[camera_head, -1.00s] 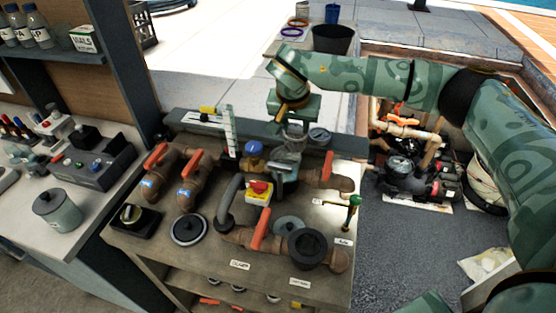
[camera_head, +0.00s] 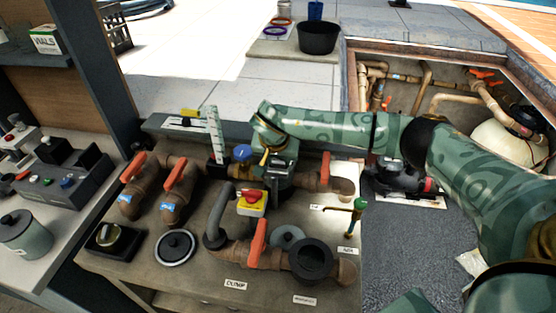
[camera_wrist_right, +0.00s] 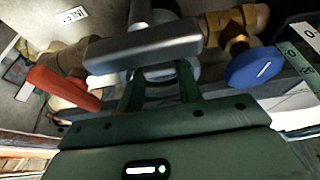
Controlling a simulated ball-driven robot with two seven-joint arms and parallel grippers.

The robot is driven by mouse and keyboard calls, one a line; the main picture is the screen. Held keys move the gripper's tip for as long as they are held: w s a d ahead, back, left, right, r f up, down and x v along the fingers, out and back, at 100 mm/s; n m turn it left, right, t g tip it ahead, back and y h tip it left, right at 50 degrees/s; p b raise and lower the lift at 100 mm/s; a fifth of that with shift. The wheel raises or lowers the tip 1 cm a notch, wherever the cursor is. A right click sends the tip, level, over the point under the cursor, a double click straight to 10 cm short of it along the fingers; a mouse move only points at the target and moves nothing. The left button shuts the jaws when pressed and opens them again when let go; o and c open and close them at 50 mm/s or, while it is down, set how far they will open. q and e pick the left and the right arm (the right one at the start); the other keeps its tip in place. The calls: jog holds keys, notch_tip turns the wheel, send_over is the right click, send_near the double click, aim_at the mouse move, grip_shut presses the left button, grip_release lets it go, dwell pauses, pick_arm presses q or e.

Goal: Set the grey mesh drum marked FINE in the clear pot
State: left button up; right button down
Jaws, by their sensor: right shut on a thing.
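My right gripper (camera_head: 272,172) points down over the grey fitting at the back middle of the bench, among the pipes. It is shut on a grey round thing (camera_wrist_right: 165,73), which I take for the mesh drum. Little of it shows between the fingers, and no FINE mark is readable. The clear pot is mostly hidden under my gripper and cannot be told apart there; how deep the drum sits in it cannot be seen. In the right wrist view a thick grey bar (camera_wrist_right: 145,45) crosses in front of the fingertips. My left gripper is out of view.
A blue-knobbed valve (camera_head: 242,152) stands just left of my gripper, with a red-yellow switch (camera_head: 251,202) nearer. Orange-handled pipes (camera_head: 178,185) and a black-knobbed lid (camera_head: 175,246) lie left. A dark round flange (camera_head: 310,259) stands at the front right. A black bucket (camera_head: 318,38) stands behind.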

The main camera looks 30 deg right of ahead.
jog(key=shift+f, duration=0.15)
jog(key=c, duration=1.2)
grip_release()
jog(key=shift+c, duration=0.2)
jog(key=p+v, duration=0.1)
jog(key=v, duration=1.1)
jog(key=shift+p, duration=0.35)
